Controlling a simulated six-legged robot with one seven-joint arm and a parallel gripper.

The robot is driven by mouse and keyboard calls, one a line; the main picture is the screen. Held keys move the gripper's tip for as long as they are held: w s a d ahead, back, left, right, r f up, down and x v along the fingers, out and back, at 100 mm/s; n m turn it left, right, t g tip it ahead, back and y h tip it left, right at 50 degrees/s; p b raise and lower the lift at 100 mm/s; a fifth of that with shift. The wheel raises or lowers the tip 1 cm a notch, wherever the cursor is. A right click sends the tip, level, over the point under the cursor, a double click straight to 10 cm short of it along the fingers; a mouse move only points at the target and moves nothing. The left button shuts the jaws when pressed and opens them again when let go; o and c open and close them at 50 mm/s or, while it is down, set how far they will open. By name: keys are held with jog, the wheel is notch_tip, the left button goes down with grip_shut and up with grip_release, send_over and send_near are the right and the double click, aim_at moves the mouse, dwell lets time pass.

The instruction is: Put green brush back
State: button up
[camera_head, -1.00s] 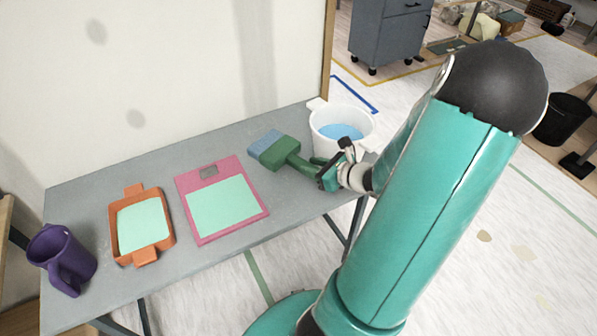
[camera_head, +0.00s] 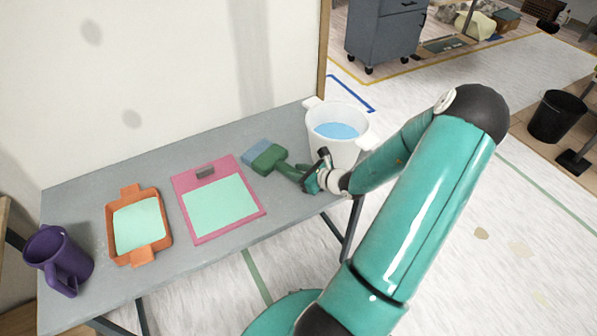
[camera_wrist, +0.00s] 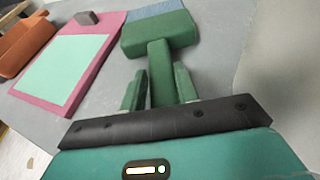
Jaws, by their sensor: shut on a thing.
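The green brush (camera_head: 270,159) has a blue-grey bristle end that points to the back left. It is low over the grey table or on it; I cannot tell whether it touches. My gripper (camera_head: 307,180) is shut on its handle, coming from the right. In the wrist view, the brush (camera_wrist: 160,38) extends forward, and its handle sits between the two green fingers of my gripper (camera_wrist: 160,88).
A pink board (camera_head: 182,183) with a mint sheet lies left of the brush. An orange tray (camera_head: 166,240) and a purple mug (camera_head: 70,260) are farther left. A white bucket (camera_head: 340,150) with blue liquid stands close right. The wall (camera_head: 180,80) is behind the table (camera_head: 90,195).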

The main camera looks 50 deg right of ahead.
jog(key=o, duration=1.1)
jog(key=shift+f, duration=0.1)
jog(key=shift+s+r, duration=0.2)
jog(key=shift+s, duration=0.05)
jog(key=v, duration=1.1)
jog(key=shift+s+r, duration=0.15)
jog(key=shift+s, duration=0.05)
jog(key=w+a+r+n+g+y, duration=0.2)
jog(key=w+a+r+n+g, duration=0.15)
jog(key=a+r+n, duration=0.45)
jog(key=w+a+r+n+g+y, duration=0.25)
jog(key=a+n+g, duration=0.25)
jog(key=a+n, duration=0.75)
jog(key=s+a+r+n+h, duration=0.3)
jog(key=s+a+r+n, duration=0.1)
jog(key=a+r+n, duration=0.3)
jog(key=s+a+r+n+h, duration=0.3)
jog(key=s+a+r+n, duration=0.1)
jog(key=a+r+n, duration=0.2)
notch_tip(320, 180, up, 2)
jog(key=shift+a+r+n+t, duration=0.1)
jog(key=shift+a+n+t, duration=0.3)
jog(key=shift+n, duration=0.25)
